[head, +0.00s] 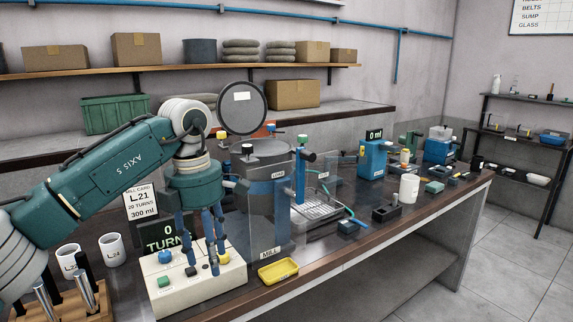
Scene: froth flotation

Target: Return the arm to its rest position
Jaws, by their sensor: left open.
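My left arm comes in from the left, and its gripper (208,268) points down over the cream control box (222,280). Its blue fingers are spread and empty. Its tips are close to the black knob on the box; I cannot tell whether they touch it. The grey mill (265,205) stands just right of the gripper. My right gripper is out of view.
A mill card (142,200) reads L.21, 20 turns, 300 ml. White mugs (112,249) and a wooden rack (90,306) of metal rods stand at the left front. A yellow tray (278,271) lies at the bench edge. A white cup (409,188) and blue devices stand farther right.

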